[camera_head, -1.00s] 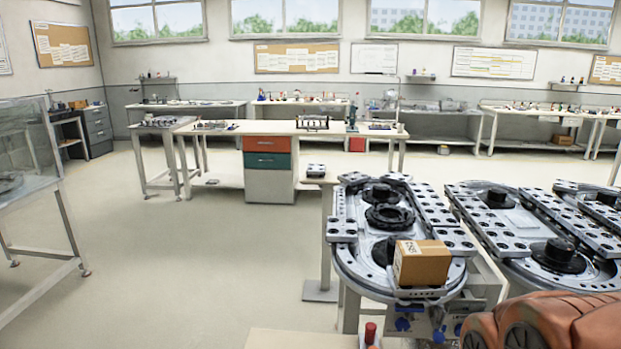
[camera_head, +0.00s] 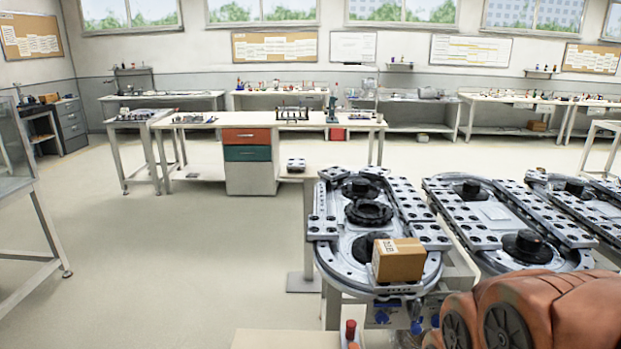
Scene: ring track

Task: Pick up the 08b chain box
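A small brown cardboard box (camera_head: 398,261) with a white label sits on the near end of the left ring track (camera_head: 330,262). I cannot read the label, so I cannot tell whether it is the 08b chain box. A black round part stands just behind it on the track. An orange, rounded link of my arm fills the lower right corner. My gripper is not in view.
More ring tracks (camera_head: 480,221) stand close on the right. A workbench (camera_head: 252,178) with red and green drawers stands behind. A glass-topped frame (camera_head: 14,150) is at far left. The floor (camera_head: 180,260) between is clear.

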